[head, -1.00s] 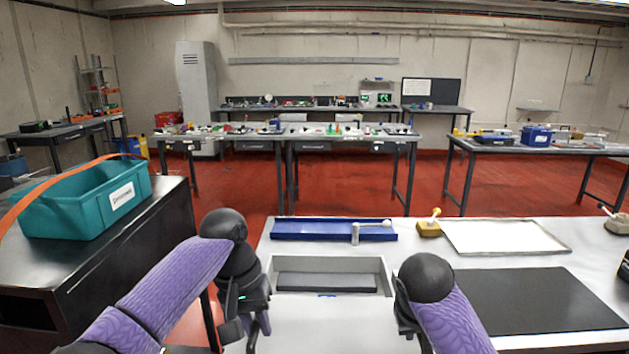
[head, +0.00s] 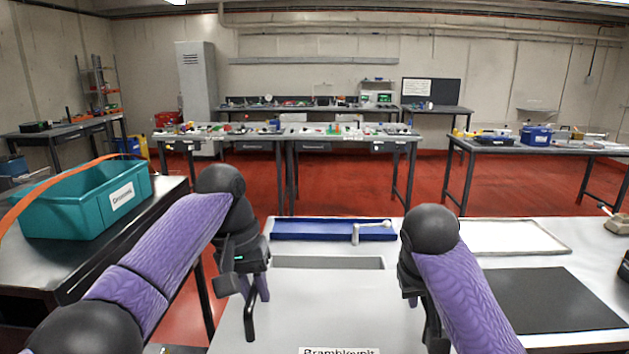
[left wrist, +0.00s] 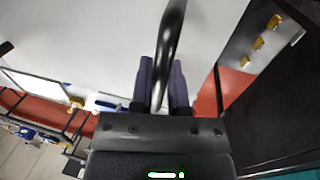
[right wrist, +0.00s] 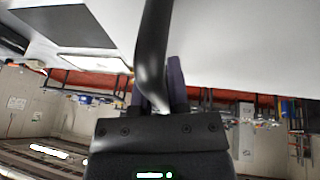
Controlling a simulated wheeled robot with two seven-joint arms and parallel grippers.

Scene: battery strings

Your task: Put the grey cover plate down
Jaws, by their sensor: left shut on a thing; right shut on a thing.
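The light grey cover plate (head: 320,312) fills the bottom middle of the head view, with a partly cut-off white label at its near edge. My left gripper (head: 254,290) is shut on its left black handle (left wrist: 172,45). My right gripper (head: 416,300) is shut on its right black handle (right wrist: 152,45). The plate's pale surface also shows in the left wrist view (left wrist: 90,30) and right wrist view (right wrist: 230,35). Beyond the plate, the far wall of a grey open case (head: 328,262) shows; the plate hides most of it. I cannot tell whether plate and case touch.
A blue tray (head: 310,229) with a pale metal handle tool (head: 368,230) lies just behind the case. A dark mat (head: 548,298) and a white-lined tray (head: 515,237) lie right. A teal bin (head: 85,200) stands on the left bench.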

